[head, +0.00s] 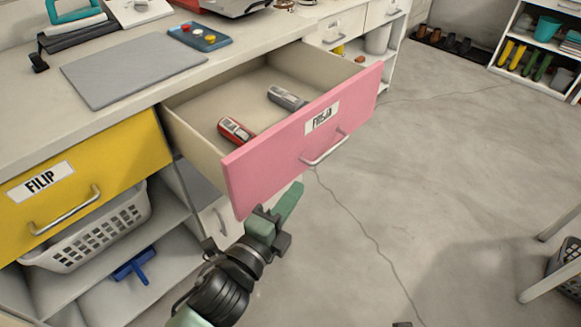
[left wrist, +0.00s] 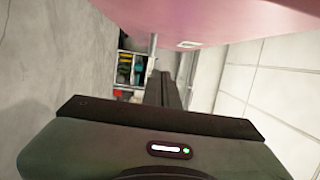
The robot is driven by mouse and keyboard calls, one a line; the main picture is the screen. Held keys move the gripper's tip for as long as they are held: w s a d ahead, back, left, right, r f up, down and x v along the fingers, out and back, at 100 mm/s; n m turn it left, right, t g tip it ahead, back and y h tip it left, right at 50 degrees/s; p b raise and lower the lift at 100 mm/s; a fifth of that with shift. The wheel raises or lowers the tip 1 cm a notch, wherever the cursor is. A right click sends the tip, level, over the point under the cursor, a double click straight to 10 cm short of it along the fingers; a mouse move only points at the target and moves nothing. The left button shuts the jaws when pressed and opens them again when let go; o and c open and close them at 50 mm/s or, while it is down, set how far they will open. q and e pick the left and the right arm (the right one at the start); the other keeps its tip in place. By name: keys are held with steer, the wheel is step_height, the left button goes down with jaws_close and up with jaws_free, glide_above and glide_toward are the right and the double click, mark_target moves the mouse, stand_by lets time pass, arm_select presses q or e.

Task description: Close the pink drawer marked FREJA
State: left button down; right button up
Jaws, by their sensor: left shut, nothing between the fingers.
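The pink drawer (head: 285,150) marked FREJA is pulled well out from under the counter in the head view. Its front carries a white label (head: 322,117) and a metal handle (head: 325,150). A red device (head: 235,130) and a grey device (head: 286,97) lie inside. My left gripper (head: 275,215) is shut and empty at the lower left edge of the drawer front; I cannot tell whether it touches. In the left wrist view, the pink drawer (left wrist: 230,15) fills the top, above the dark fingers (left wrist: 163,90).
A yellow drawer (head: 110,165) marked FILIP is to the left, above a white basket (head: 95,230). The counter (head: 230,60) holds a grey mat (head: 133,72) and a blue tray (head: 199,37). The floor (head: 440,170) to the right is mostly clear. A shelf (head: 505,35) stands at the back right.

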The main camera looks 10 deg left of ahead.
mark_target(289, 169)
arm_select(q)
steer(key=w, duration=0.2)
steer(key=w+a, duration=0.1)
steer(key=w, duration=0.3)
steer(key=shift+w+a+b, duration=0.3)
arm_select(e)
steer(key=shift+w+v, duration=0.2)
steer(key=shift+v, duration=1)
